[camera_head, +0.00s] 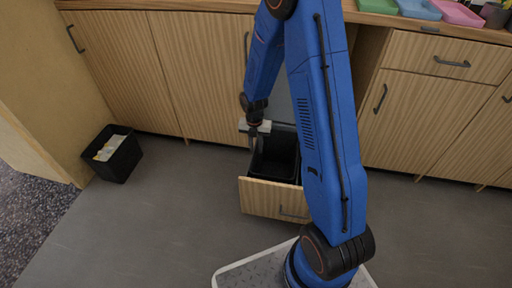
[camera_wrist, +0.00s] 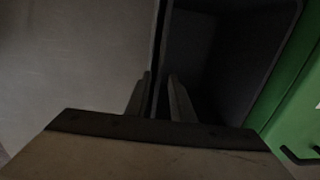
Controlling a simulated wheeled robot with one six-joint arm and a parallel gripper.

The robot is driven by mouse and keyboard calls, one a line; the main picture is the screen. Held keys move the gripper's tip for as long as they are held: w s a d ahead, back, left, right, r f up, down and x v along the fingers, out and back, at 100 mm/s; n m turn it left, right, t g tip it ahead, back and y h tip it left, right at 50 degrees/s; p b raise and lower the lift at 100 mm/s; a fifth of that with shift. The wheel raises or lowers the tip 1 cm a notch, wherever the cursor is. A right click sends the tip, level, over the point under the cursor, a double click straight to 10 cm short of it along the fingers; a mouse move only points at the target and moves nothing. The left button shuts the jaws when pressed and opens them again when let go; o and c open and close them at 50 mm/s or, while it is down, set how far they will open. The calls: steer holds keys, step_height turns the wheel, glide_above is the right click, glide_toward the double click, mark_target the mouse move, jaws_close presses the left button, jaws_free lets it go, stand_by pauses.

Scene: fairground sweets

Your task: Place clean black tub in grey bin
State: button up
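An empty-looking black tub (camera_head: 275,158) stands in a pulled-out wooden drawer (camera_head: 265,198) below the counter. My gripper (camera_head: 252,145) points down at the tub's left rim. In the wrist view my two fingers (camera_wrist: 160,82) straddle the tub's thin upright wall (camera_wrist: 159,45), one outside and one inside, with a small gap visible. The tub's dark inside (camera_wrist: 215,50) lies to the right. My arm hides part of the drawer's right side. I cannot make out a separate grey bin.
A black bin (camera_head: 117,165) with white and yellowish waste stands on the floor at the left. Wooden cabinets (camera_head: 120,65) line the back, with coloured trays (camera_head: 418,9) on the counter. Grey floor (camera_head: 150,225) is clear around the drawer. A green surface (camera_wrist: 295,105) shows in the wrist view.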

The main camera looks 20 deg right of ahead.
steer(key=s+r+m+t, duration=0.1)
steer(key=s+r+m, duration=0.25)
steer(key=r, duration=0.85)
steer(key=s+r+m, duration=0.3)
steer(key=r+m, duration=0.1)
steer(key=r, duration=0.7)
steer(key=s+r+m+t, duration=0.2)
steer(key=s+r+m, duration=0.4)
steer(key=s+m, duration=0.5)
steer(key=s+r+m+t, duration=0.2)
steer(key=s+r+m, duration=0.4)
steer(key=s+m, duration=0.4)
steer(key=s, duration=0.4)
steer(key=shift+a+r+m, duration=0.15)
steer(key=shift+r+m, duration=0.05)
steer(key=shift+m, duration=0.15)
